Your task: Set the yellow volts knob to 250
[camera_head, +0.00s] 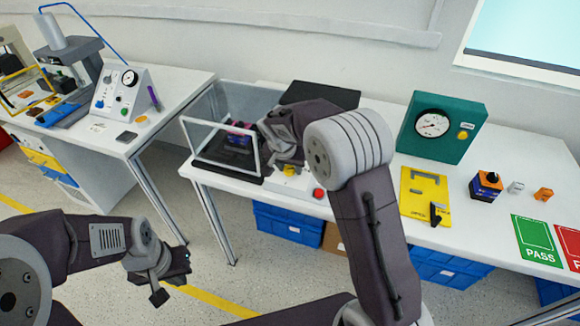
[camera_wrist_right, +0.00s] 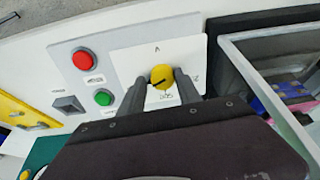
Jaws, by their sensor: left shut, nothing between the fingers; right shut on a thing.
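The yellow knob (camera_wrist_right: 162,77) sits on a white plate (camera_wrist_right: 128,60) with small dark marks around it in the right wrist view. A dark pointer line crosses its face; the marks are too small to read surely. My right gripper (camera_wrist_right: 161,84) is shut on the knob, one finger on each side. In the head view the knob shows as a yellow spot (camera_head: 289,170) beside my right gripper (camera_head: 285,160), partly hidden by my arm. My left gripper (camera_head: 172,279) is shut and empty, low at the left, away from the tables.
Beside the plate are a red button (camera_wrist_right: 86,60), a green button (camera_wrist_right: 103,97) and a dark switch (camera_wrist_right: 68,103). A clear-walled box (camera_head: 222,130) stands left of my right gripper. A green gauge box (camera_head: 443,127) and a yellow plate (camera_head: 426,187) are to the right.

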